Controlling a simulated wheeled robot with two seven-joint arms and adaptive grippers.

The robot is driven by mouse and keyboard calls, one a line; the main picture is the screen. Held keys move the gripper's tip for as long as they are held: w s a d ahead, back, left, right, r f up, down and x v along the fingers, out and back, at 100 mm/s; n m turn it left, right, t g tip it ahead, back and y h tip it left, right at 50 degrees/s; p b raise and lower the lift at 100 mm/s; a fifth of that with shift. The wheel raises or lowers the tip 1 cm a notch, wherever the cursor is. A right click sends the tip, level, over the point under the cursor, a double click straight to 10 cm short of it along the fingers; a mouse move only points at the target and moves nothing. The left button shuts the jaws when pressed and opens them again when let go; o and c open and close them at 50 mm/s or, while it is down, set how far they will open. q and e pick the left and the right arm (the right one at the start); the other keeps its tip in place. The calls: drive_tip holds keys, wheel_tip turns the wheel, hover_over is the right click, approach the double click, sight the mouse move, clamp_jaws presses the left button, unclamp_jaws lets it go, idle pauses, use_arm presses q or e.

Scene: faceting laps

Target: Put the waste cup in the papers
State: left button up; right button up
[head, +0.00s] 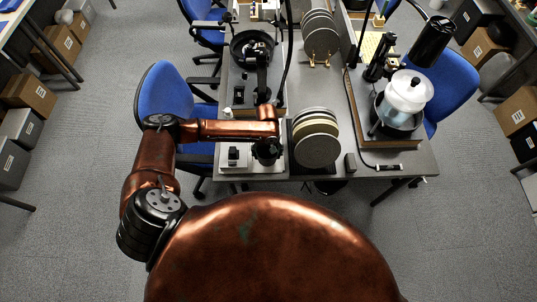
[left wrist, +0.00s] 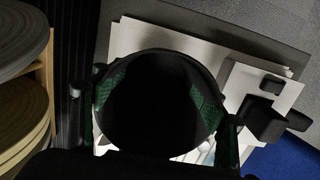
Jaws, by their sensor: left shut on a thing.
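My left gripper (head: 267,150) is over the near left part of the grey table, beside the laps. It is shut on the black waste cup (left wrist: 160,105), whose round dark mouth faces the camera in the left wrist view. The green finger pads press on both sides of the cup. In the head view the cup is mostly hidden by the gripper. Below it lies a pale machine base (head: 228,169); I cannot tell whether the cup touches it. I cannot clearly pick out the papers; a pale yellow sheet (head: 372,46) lies at the back right. My right gripper is not in view.
Several round laps stand in a rack (head: 317,140) close to the right of the gripper, and more (head: 320,35) behind. A lamp and a white-topped pot (head: 408,91) stand on a board at the right. Blue chairs (head: 165,95) flank the table.

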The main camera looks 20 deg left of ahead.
use_arm(q)
drive_tip(key=o, duration=1.7)
drive_tip(key=shift+o, duration=0.2)
wheel_tip(320, 180, up, 12)
drive_tip(key=w, duration=0.1)
drive_tip(key=shift+a+r, duration=0.15)
drive_tip(key=shift+a, duration=0.05)
drive_tip(key=shift+s+d, duration=0.1)
